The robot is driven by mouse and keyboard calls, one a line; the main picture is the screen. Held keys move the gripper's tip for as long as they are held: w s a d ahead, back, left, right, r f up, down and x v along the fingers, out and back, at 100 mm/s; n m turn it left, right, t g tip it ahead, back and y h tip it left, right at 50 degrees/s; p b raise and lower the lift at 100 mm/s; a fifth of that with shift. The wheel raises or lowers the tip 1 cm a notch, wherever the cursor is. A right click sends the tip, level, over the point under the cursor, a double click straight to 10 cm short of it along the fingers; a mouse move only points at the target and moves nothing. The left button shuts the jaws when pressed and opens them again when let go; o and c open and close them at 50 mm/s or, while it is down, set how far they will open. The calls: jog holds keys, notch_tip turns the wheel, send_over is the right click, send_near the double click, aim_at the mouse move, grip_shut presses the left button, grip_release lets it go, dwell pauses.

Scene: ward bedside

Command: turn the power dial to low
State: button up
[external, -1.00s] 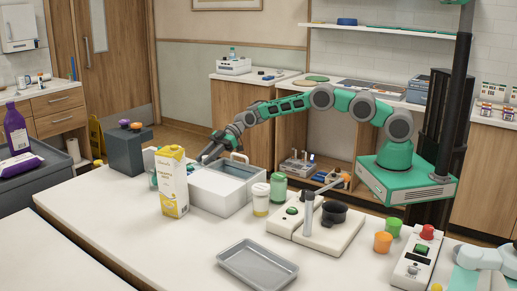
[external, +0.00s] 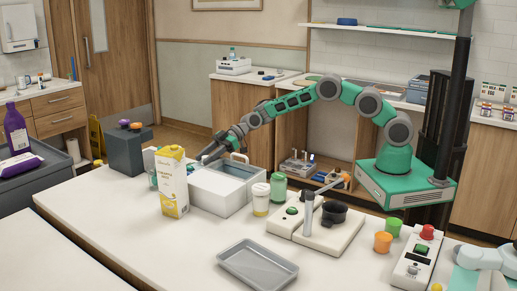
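I cannot tell for sure which control is the power dial. A white control box (external: 411,262) at the right has a green switch (external: 421,249) and a red knob (external: 427,232). No dial setting is readable. My gripper (external: 205,156) reaches down behind the juice carton and beside the white bin, to the right of the dark box. Its fingers are small and partly hidden, so their opening is unclear.
A yellow-white carton (external: 173,185), a white bin (external: 218,190) with a raised handle, and lidded jars (external: 261,199) crowd the middle. A white base with a grey lever (external: 309,212) stands right of them. A grey tray (external: 257,266) lies in front. The table's front left is clear.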

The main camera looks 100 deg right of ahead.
jog(key=b+v, duration=0.1)
jog(key=v, duration=0.6)
jog(key=shift+s+d+r+b, duration=0.2)
jog(key=shift+s+b, duration=0.1)
jog(key=shift+b, duration=0.1)
